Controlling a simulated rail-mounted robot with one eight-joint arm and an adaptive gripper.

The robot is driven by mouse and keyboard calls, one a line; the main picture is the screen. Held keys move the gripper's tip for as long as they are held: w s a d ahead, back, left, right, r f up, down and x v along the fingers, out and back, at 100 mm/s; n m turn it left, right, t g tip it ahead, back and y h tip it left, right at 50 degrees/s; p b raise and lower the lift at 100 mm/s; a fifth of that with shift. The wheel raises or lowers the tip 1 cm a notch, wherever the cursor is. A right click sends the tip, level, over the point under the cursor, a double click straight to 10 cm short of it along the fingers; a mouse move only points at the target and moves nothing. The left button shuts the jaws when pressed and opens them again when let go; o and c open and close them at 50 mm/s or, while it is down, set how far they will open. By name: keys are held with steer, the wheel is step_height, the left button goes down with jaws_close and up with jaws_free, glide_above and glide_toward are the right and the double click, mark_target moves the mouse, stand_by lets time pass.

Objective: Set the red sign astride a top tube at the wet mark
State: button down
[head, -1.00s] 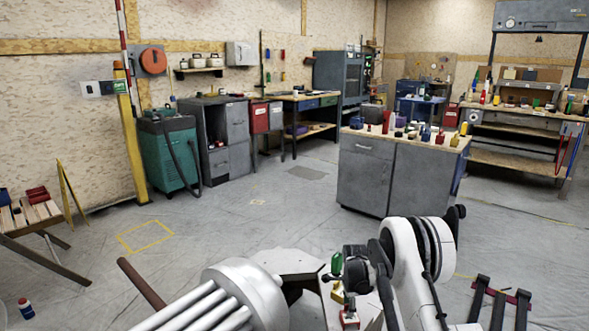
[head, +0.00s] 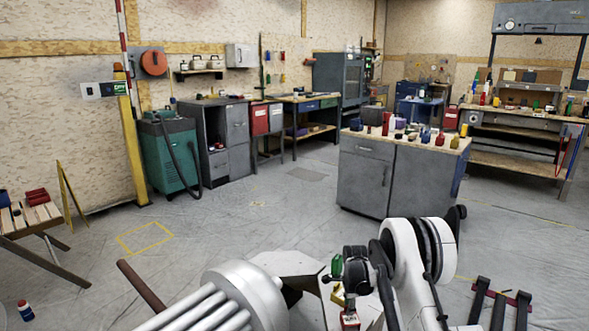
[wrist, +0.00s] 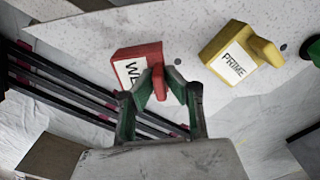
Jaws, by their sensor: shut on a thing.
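The red sign (wrist: 137,62) lies in the wrist view on a pale board, its white label partly readable as "WE". My gripper (wrist: 160,92) has its green-padded fingers closed around the sign's red handle. The sign also shows small at the bottom of the head view (head: 349,320), below my wrist. Dark parallel tubes (wrist: 75,92) run past the board on the left of the wrist view, apart from the sign. Dark bars also show at the lower right of the head view (head: 500,305). I cannot make out a wet mark on them.
A green object (wrist: 314,52) is at the wrist view's right edge. A grey cabinet (head: 390,180) with a cluttered top stands beyond my arm. Floor to the left is mostly open.

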steer(key=shift+r+p, duration=0.85)
steer(key=shift+r, duration=2)
steer(key=shift+s+r, duration=0.1)
steer(key=shift+r, duration=0.2)
steer(key=s+r+n+p, duration=1.6)
steer(key=s+r, duration=0.9)
steer(key=r, duration=0.4)
steer(key=shift+n, duration=0.5)
